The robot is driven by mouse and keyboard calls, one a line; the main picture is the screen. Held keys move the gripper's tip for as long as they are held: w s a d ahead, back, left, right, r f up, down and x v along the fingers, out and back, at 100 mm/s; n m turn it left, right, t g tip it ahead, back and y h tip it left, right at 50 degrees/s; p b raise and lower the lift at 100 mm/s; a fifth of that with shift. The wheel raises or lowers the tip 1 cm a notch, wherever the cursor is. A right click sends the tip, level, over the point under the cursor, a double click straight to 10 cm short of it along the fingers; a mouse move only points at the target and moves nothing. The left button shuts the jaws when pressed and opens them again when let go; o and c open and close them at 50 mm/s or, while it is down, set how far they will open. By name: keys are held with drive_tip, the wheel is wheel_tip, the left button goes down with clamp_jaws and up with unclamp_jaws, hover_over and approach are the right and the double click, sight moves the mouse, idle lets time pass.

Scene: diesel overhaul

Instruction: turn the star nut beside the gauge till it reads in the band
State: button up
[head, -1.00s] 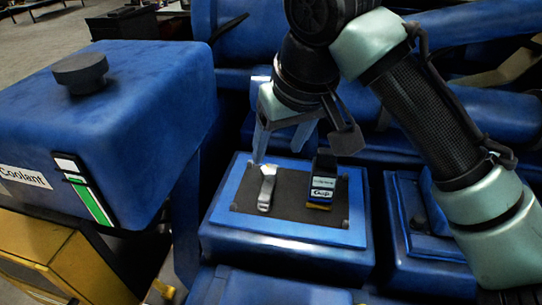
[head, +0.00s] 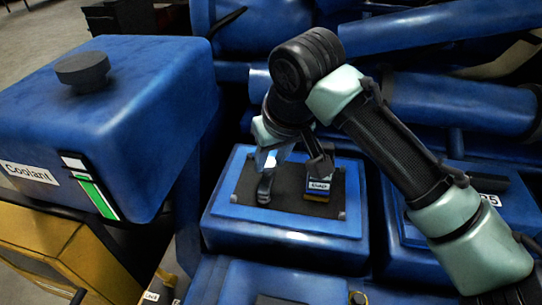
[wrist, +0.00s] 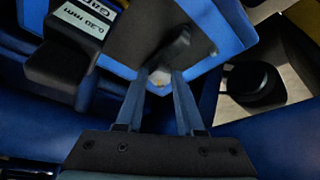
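On the dark top of a blue block (head: 226,205) lies a short metal, bar-like piece (head: 265,189), the only thing beside the gauge; no star shape can be made out. In the wrist view, this piece (wrist: 176,46) is dark with a pale end. The small dark gauge (head: 318,187) stands to its right; the wrist view shows the gauge (wrist: 80,32) upside down, its label reading about 0.3 mm, last digit unclear. No band is readable. My gripper (wrist: 161,72) points down with its fingers apart, one on either side of the pale end; contact is unclear.
A blue coolant tank (head: 130,120) with a black cap (head: 83,70) stands close on the left. Thick blue pipes (head: 450,100) run behind. Another blue block (head: 405,215) stands at the right, beneath my arm. A yellow box (head: 45,245) is at the lower left.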

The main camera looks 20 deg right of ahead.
clamp_jaws()
drive_tip(key=shift+n, duration=0.3)
drive_tip(key=n+y, duration=0.1)
drive_tip(key=n, duration=0.1)
drive_tip(key=shift+d+n+p, duration=0.15)
drive_tip(key=shift+n+p, duration=0.25)
drive_tip(key=shift+w+d+n+g+y+p, duration=0.15)
drive_tip(key=shift+n+y, duration=0.25)
drive_tip(key=shift+n, duration=0.5)
drive_tip(key=shift+d+n+g+y+p, duration=0.1)
drive_tip(key=shift+n+g+y+p, duration=0.25)
drive_tip(key=shift+n, duration=0.55)
drive_tip(key=o, duration=0.7)
unclamp_jaws()
